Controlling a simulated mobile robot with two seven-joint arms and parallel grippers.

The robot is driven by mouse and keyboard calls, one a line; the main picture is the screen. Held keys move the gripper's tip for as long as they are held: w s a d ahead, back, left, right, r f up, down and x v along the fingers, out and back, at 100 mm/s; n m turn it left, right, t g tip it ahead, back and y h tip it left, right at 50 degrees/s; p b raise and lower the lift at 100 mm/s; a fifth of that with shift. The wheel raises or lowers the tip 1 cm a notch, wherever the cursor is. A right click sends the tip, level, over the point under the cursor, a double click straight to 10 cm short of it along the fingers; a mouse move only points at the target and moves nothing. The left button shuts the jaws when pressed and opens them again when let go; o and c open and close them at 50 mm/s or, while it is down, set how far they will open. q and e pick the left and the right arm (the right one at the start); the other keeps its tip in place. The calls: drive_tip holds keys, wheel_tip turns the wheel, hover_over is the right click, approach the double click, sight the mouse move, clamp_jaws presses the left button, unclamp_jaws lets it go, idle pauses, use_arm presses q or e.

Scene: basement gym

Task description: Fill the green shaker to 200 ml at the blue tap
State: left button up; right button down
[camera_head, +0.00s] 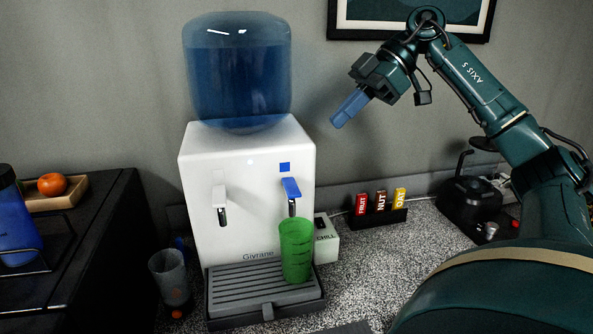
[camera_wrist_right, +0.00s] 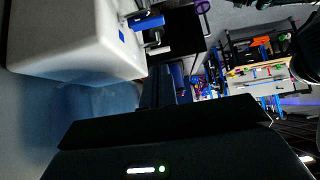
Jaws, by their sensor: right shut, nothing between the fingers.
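The green shaker (camera_head: 296,250) stands upright on the grey drip tray (camera_head: 232,297) of the white water dispenser (camera_head: 245,160), below the blue tap (camera_head: 291,189). It has dark marks on its side; I cannot make out a water level or a stream. The blue tap also shows in the right wrist view (camera_wrist_right: 148,22). My right gripper (camera_head: 349,109) is shut and empty, in the air above and to the right of the blue tap, apart from it. Its fingers show in the right wrist view (camera_wrist_right: 158,86). My left gripper is not in view.
A white tap (camera_head: 220,200) is left of the blue one. A grey cup (camera_head: 170,279) stands left of the drip tray. A small white box (camera_head: 326,240) and a rack of bars (camera_head: 379,214) stand to the right. Speckled counter in front of the rack is clear.

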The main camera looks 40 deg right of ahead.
hover_over(288, 191)
drive_tip(key=s+d, duration=0.1)
drive_tip(key=d, duration=0.2)
wheel_tip(288, 191, down, 7)
drive_tip(key=f+b, duration=0.1)
drive_tip(key=f, duration=0.3)
drive_tip(key=shift+s+a+b, duration=0.2)
drive_tip(key=shift+b, duration=0.15)
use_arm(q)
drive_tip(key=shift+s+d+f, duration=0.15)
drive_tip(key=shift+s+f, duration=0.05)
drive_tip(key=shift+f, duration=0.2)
use_arm(e)
drive_tip(key=shift+f, duration=0.1)
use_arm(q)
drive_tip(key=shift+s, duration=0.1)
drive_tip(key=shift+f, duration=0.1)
